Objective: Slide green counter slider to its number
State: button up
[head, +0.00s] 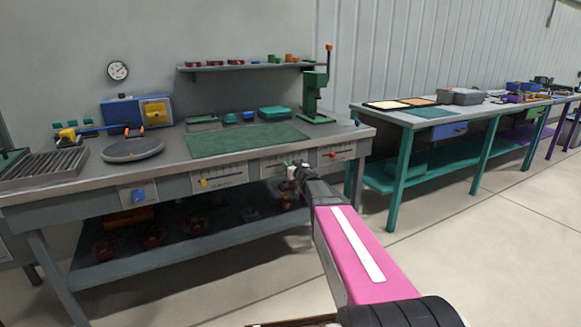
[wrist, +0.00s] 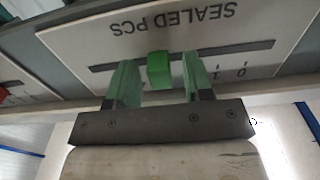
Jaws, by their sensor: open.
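The green slider knob (wrist: 159,71) sits on a dark slot in a pale panel (wrist: 125,28) in the wrist view. The panel reads "SEALED PCS" upside down, with 0 and 1 visible right of the knob. My gripper (wrist: 160,84) is open, one finger on each side of the knob, with visible gaps on both sides. In the head view, my gripper (head: 297,172) is at the front of the workbench, before the counter panel (head: 272,163); it hides the green knob there.
The workbench (head: 180,170) front also carries panels with a yellow slider (head: 203,182), a red slider (head: 333,154) and a blue knob (head: 138,195). A green mat (head: 245,140) lies on top. A lower shelf (head: 190,240) holds dark red parts.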

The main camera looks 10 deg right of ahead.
grip_shut()
jog(key=s+a, duration=0.1)
jog(key=a, duration=0.2)
jog(key=s+a, duration=0.1)
jog(key=a, duration=0.2)
jog(key=s+a, duration=0.1)
jog(key=a, duration=0.2)
grip_release()
jog(key=shift+a, duration=0.1)
jog(key=shift+s, duration=0.1)
send_near(269, 166)
jog(key=v, duration=0.3)
jog(key=shift+s+f, duration=0.1)
jog(key=shift+s, duration=0.25)
